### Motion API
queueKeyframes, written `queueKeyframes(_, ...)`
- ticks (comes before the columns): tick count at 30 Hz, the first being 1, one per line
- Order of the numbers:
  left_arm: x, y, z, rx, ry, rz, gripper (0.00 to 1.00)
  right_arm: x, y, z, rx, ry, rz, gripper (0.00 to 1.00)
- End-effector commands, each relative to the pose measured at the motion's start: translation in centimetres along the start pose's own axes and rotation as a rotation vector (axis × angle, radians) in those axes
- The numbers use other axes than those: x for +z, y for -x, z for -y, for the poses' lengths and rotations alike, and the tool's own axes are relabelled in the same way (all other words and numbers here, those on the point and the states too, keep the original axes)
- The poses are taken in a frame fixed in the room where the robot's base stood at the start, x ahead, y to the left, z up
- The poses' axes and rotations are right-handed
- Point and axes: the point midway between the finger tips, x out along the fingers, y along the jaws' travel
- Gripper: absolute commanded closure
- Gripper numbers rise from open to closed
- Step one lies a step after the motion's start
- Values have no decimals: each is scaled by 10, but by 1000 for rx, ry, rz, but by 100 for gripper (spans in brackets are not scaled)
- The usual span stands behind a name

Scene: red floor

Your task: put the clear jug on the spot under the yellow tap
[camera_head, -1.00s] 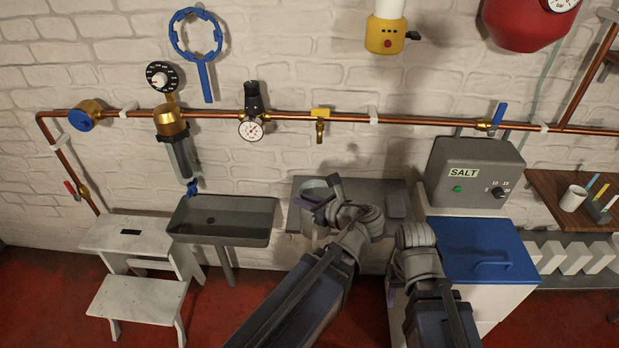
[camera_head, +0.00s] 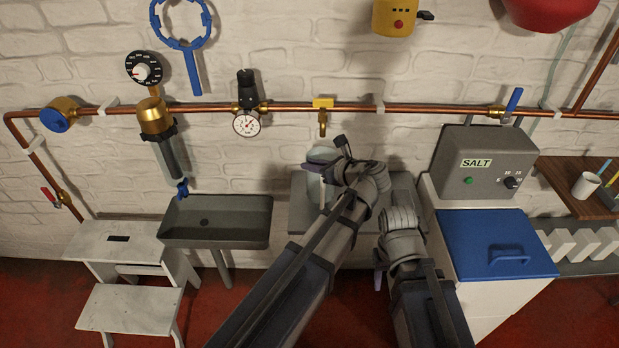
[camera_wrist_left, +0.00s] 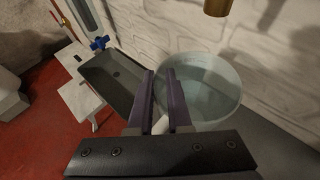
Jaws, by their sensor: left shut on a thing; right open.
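The clear jug (camera_head: 318,156) is at the back in the head view, just below the yellow tap (camera_head: 322,119). It appears raised above the grey shelf (camera_head: 300,215). My left gripper (camera_head: 336,168) is at the jug's right side, shut on its handle. In the left wrist view the open-topped jug (camera_wrist_left: 212,88) is right of the fingers (camera_wrist_left: 160,100), with the brass tap end (camera_wrist_left: 217,7) above it. My right gripper (camera_head: 379,279) is low in front of the shelf, open and mostly hidden by its wrist. The spot under the tap is hidden by the left arm.
A grey sink (camera_head: 218,238) stands left of the shelf, beside a white step stool (camera_head: 125,312). A white cabinet with a blue lid (camera_head: 478,236) and a grey SALT box (camera_head: 482,185) stands at right. A copper pipe (camera_head: 420,108) runs along the wall.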

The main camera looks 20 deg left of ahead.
Motion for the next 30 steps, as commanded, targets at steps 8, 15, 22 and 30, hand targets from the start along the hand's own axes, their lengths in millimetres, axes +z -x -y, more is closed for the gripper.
queueKeyframes(8,-14,-5,0,0,0,0,100,-1,-15,2,0,0,0,50)
queueKeyframes(15,-39,-12,4,-3,-1,1,100,-3,-40,4,0,0,0,50)
queueKeyframes(22,-36,-11,4,-2,-1,0,100,-2,-37,4,0,0,0,50)
queueKeyframes(30,-39,-12,4,-2,-1,0,73,-3,-40,4,0,0,0,50)
